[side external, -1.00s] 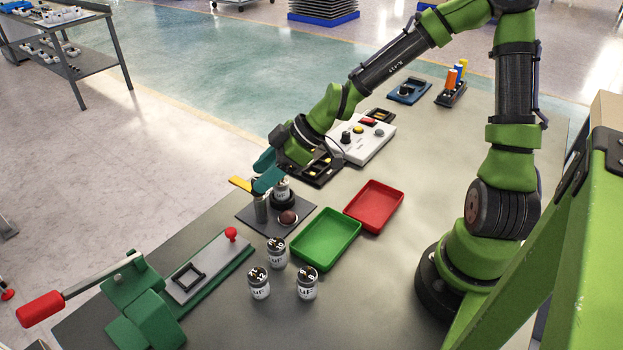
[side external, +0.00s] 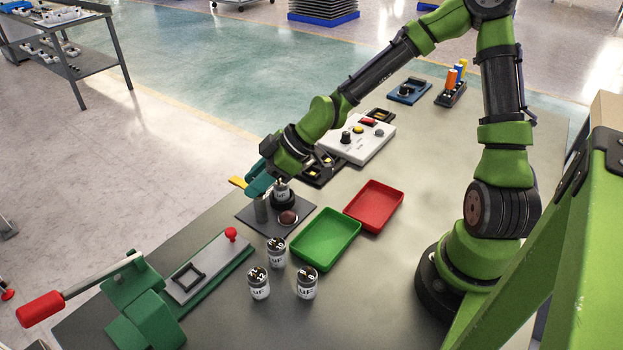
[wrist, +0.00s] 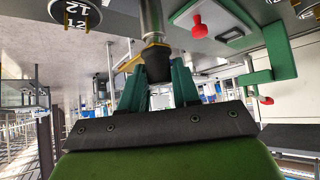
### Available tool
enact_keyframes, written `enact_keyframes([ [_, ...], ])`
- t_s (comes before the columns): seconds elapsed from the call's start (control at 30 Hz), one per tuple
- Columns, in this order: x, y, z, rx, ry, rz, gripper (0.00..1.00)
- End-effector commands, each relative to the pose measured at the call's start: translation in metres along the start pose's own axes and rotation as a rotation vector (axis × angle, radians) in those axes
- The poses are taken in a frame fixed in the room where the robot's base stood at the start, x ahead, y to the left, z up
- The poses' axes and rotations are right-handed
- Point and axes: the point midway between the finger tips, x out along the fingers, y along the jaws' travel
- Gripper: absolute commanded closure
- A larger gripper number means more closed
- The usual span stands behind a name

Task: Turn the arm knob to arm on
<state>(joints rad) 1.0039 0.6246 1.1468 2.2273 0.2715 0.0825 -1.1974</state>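A grey post (side external: 261,208) stands on a dark plate (side external: 256,227). A yellow bar (side external: 238,182) sticks out at its top, also seen in the wrist view (wrist: 133,63). My gripper (side external: 258,184) is at the post's top, its teal fingers partly hiding it. In the wrist view a dark knob-like piece (wrist: 158,66) fills the gap between my fingertips (wrist: 159,72), which look shut on it.
Beside the post are a socketed canister (side external: 282,191) and a brown dome (side external: 288,217). Green (side external: 326,240) and red (side external: 374,206) trays lie to the right. Several loose canisters (side external: 277,252) stand in front. A green lever press (side external: 147,308) is at the front left.

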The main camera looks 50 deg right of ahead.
Motion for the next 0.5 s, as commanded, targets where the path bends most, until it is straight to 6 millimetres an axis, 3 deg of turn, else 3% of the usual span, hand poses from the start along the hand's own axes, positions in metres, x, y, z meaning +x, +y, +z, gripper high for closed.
enact_keyframes([
  [0.03,-0.0001,0.0000,0.0000,0.000,0.000,0.000,0.78],
  [0.2,-0.0001,0.0001,0.0000,0.000,0.000,0.000,1.00],
  [0.5,-0.0001,-0.0004,-0.0002,0.026,-0.001,0.030,1.00],
])
